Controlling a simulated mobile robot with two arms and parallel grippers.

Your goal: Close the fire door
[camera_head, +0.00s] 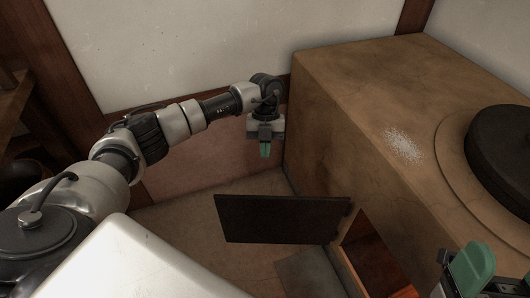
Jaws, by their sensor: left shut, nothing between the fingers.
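The fire door (270,219) is a dark flat panel that stands swung out from the side of the brown clay stove block (335,110). Its hinge edge is at the right, beside the fire opening (375,258), which shows a reddish-brown inside. My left gripper (265,149) has green fingertips, is shut and empty, and points down. It is beyond the door in the picture and apart from it, near the block's far left edge. Part of my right gripper (472,268) shows at the bottom right; its jaw state is unclear.
On the block's top are a dark round quern stone (505,150) on a round base and a patch of white flour (403,146). A plastered wall with wooden posts stands behind. A grey slab (308,272) lies on the floor below the door. Wooden furniture (14,105) is at the left.

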